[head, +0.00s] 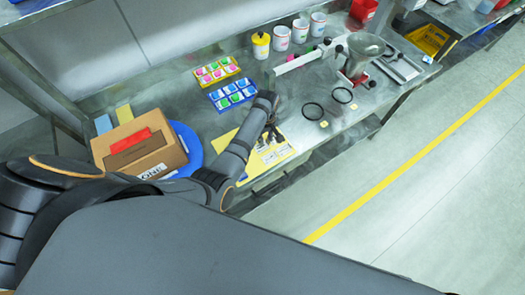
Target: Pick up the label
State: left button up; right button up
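A yellow sheet (284,152) with several small white printed labels (270,157) lies on the metal bench near its front edge. I cannot tell which label is meant. My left gripper (271,138) points down over the upper part of this sheet. Its dark fingers and my arm hide part of the sheet and its labels. The fingers are too small and dark to tell whether they are open or shut, or touch a label. My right gripper is not in view.
A cardboard box (165,150) with a red piece on top stands left on a blue round plate (190,140). Yellow (215,71) and blue (233,95) trays, several cups (281,38), black rings (313,111) and a metal funnel (362,47) stand behind and to the right.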

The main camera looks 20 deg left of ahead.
pick_arm(q)
jog(key=shift+w+f, duration=0.1)
jog(key=shift+f, duration=0.15)
jog(key=shift+r, duration=0.1)
jog(key=shift+c, duration=0.2)
grip_shut()
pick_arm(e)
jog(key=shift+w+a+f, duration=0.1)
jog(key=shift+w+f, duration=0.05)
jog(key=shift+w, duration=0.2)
pick_arm(q)
jog(key=shift+r+p, duration=0.2)
jog(key=shift+p, duration=0.15)
